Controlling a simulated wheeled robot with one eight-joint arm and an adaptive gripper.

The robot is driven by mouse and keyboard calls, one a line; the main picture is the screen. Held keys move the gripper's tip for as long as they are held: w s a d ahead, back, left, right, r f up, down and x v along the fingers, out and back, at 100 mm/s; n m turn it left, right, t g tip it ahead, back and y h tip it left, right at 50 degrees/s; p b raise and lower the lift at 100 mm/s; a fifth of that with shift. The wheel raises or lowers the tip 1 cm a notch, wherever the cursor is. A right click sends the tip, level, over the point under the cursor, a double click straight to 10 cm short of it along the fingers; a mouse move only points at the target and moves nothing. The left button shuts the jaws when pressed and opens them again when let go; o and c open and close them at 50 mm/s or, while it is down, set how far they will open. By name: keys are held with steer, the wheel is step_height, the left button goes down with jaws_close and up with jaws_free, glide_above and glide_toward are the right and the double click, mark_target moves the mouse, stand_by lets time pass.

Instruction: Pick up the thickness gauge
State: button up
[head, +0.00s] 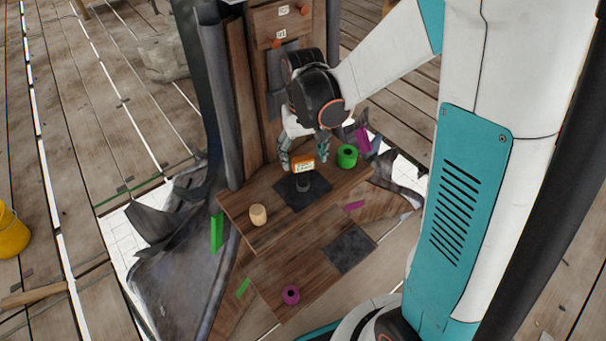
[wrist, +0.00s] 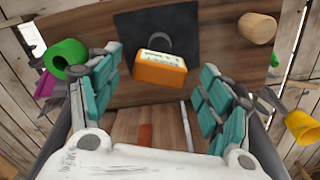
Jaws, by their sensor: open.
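The thickness gauge seems to be the small orange box-shaped thing with a pale label (head: 303,165), on a dark grey square pad (head: 292,196) on the upper wooden step. In the wrist view the orange gauge (wrist: 160,72) lies between and just beyond my fingertips, with a dark round part behind it at the pad. My gripper (head: 304,152) is open, with teal finger pads either side of the gauge. In the wrist view my gripper (wrist: 160,88) shows a gap on both sides of the gauge. I cannot tell its exact height above the pad.
A green ring or roll (head: 347,156) stands close to the right of my gripper. A pale wooden cylinder (head: 258,215) stands at the step's left. A magenta ring (head: 291,295) and another dark pad (head: 350,249) are on the lower step. A wooden panel (head: 270,75) rises behind.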

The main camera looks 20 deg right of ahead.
mark_target(303, 158)
step_height(303, 158, down, 4)
steer(key=shift+w+r+b, duration=0.1)
steer(key=shift+r+b, duration=0.15)
steer(key=shift+b, duration=0.35)
steer(key=c, duration=1.4)
steer(key=shift+o, duration=0.2)
steer(key=shift+r, duration=0.1)
